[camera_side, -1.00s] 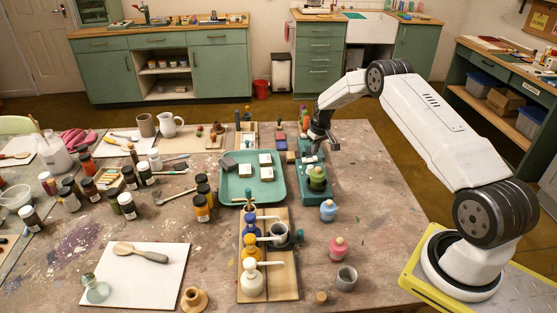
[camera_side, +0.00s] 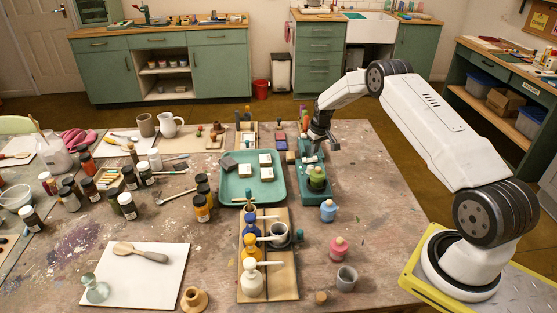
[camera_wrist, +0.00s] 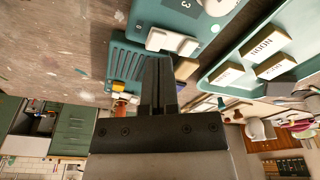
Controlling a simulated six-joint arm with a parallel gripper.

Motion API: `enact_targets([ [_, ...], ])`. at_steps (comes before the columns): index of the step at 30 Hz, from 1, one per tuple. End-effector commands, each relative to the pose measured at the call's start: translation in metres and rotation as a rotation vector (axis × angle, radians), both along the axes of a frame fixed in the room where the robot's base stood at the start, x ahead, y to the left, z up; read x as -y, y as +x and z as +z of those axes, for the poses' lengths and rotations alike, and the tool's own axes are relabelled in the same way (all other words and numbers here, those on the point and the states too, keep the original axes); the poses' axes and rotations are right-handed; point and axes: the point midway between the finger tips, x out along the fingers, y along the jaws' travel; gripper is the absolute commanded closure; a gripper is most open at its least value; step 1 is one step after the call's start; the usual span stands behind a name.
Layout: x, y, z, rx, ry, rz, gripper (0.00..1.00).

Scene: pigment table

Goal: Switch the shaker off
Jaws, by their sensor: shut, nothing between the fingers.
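The shaker has a teal base (camera_side: 306,192), with a green bottle (camera_side: 317,179) standing upright on its near end. My gripper (camera_side: 318,153) is over the far part of the base. In the wrist view, the base (camera_wrist: 125,55) shows a ribbed part, a dark panel marked 3, a round white knob (camera_wrist: 219,6) and a white rocker-like switch (camera_wrist: 172,41). My gripper (camera_wrist: 158,60) is shut and empty, its fingertips close to the switch. I cannot tell whether they touch it or which way the switch is set.
A teal tray (camera_side: 232,197) with labelled pale blocks lies left of the shaker. Blue (camera_side: 328,211) and pink (camera_side: 338,249) bottles stand nearer the camera. A board (camera_side: 283,291) with pump bottles lies in front of the tray. The table to the right of the shaker is clear.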

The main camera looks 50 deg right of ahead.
Motion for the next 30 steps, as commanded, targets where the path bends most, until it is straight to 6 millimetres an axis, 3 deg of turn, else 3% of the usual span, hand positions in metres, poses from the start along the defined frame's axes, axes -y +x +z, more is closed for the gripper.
enact_targets([
  [30,0.0001,0.0001,-0.0085,0.000,0.000,0.000,1.00],
])
